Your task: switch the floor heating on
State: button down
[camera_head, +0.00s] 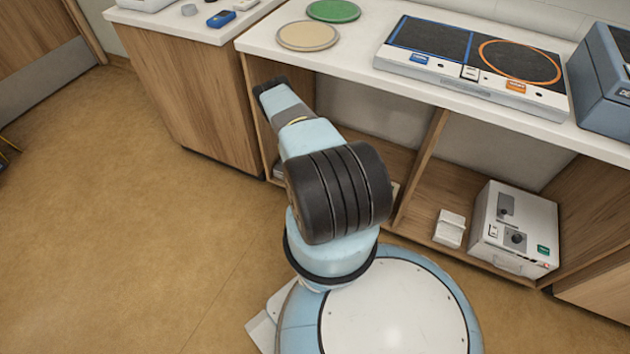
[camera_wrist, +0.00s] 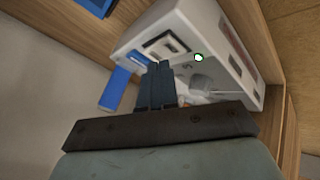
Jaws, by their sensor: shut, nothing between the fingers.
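In the wrist view a white control box (camera_wrist: 205,25) shows tilted inside a wooden compartment. Its face carries a dark-framed switch (camera_wrist: 165,46), a small bright green light (camera_wrist: 198,57), a grey round knob (camera_wrist: 201,84) and a blue label (camera_wrist: 132,58). My gripper (camera_wrist: 160,64) is shut and empty. Its dark fingertips overlap the lower edge of the switch frame in the picture; I cannot tell whether they touch. The switch's position is unclear. In the head view I cannot make out this box or my fingertips for certain.
Another white box (camera_head: 515,228) with a knob and green label stands in the right compartment, beside a small white item (camera_head: 450,229). Above, the counter (camera_head: 360,58) holds a two-zone panel (camera_head: 472,88). A blue piece (camera_wrist: 118,91) hangs close left of my fingers.

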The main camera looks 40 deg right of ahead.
jog(key=shift+r, duration=0.2)
jog(key=shift+w+d+r, duration=0.1)
jog(key=shift+d+r, duration=0.05)
jog(key=shift+r, duration=1.1)
jog(key=shift+d+r, duration=0.1)
jog(key=shift+r, duration=1.15)
